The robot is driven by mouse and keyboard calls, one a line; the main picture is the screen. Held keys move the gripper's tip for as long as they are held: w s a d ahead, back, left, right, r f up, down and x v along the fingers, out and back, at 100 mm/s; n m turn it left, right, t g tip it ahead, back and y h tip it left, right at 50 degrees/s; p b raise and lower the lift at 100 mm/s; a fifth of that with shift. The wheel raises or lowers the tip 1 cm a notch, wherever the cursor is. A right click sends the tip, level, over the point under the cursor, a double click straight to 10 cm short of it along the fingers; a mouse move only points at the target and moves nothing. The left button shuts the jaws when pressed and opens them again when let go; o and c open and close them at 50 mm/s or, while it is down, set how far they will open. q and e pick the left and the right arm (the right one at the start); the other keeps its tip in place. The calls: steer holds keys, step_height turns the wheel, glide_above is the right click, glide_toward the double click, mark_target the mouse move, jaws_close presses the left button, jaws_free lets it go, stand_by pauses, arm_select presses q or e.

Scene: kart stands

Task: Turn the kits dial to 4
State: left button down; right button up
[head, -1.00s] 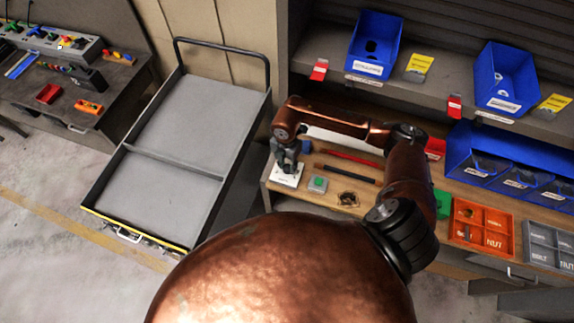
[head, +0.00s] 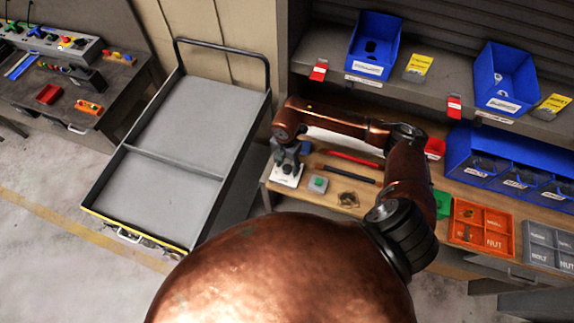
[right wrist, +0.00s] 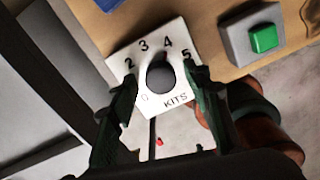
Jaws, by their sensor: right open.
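The kits dial is a dark round knob (right wrist: 160,76) on a white plate (right wrist: 178,36) marked 2, 3, 4, 5 and KITS. A small red mark at the knob's upper edge points toward the 4. My right gripper (right wrist: 160,84) is open, its fingers on either side of the knob with visible gaps. In the head view the right gripper (head: 287,160) is over the white plate (head: 287,179) at the bench's left end and hides the knob. My left gripper is in neither view.
A grey box with a green button (head: 318,184) stands just right of the dial. Red and dark rods, an orange tray (head: 482,226) and blue bins (head: 510,165) lie farther right. A grey cart (head: 180,145) stands left of the bench.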

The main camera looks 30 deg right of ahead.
mark_target(287, 167)
step_height(287, 167, up, 12)
steer(key=shift+w, duration=0.15)
stand_by(0.3)
stand_by(0.4)
